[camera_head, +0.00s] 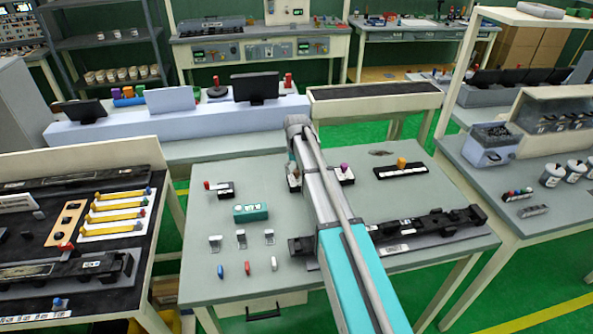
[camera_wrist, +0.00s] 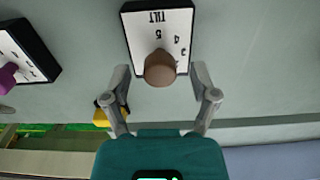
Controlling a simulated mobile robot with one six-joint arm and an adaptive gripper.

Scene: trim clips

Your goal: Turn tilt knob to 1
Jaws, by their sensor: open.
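The tilt panel (camera_wrist: 176,20) is a white plate with a dark border on the grey table, seen upside down in the wrist view. Its label TILT and some numerals show. The round brown tilt knob (camera_wrist: 160,68) stands on it; its pointer does not show, so I cannot tell its setting. My gripper (camera_wrist: 160,73) is open, with one finger on each side of the knob and a visible gap to it on both sides. In the head view my arm hides most of the panel and my gripper.
A second panel (camera_wrist: 22,50) with a purple knob (camera_wrist: 7,78) is close by at the left of the wrist view. In the head view, an orange knob (camera_head: 401,162) on a dark plate, a teal block (camera_head: 251,212) and small clips share the table (camera_head: 225,290).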

